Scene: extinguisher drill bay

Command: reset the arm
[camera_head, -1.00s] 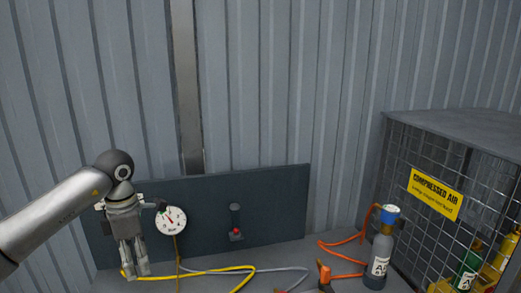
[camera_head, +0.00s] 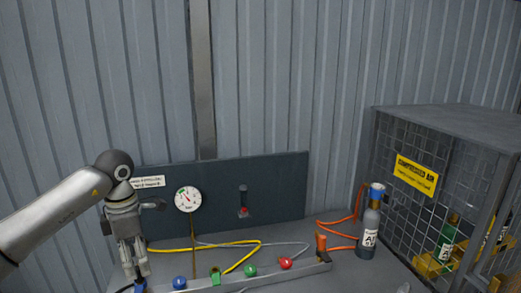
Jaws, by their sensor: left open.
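My left gripper (camera_head: 139,272) hangs at the left of the head view with its fingers pointing down. It is open, and its fingertips are over the left end of the bench. Nothing shows held between the fingers; a small blue thing (camera_head: 140,287) is just below them, and I cannot tell whether they touch. My right gripper is not in view.
A round gauge (camera_head: 187,199) and a red-tipped lever (camera_head: 243,210) are at the dark panel (camera_head: 280,185). Blue (camera_head: 180,282), green (camera_head: 250,270) and red (camera_head: 285,263) knobs line the bench front. A grey cylinder (camera_head: 369,235) stands beside the mesh cage (camera_head: 440,130) at right.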

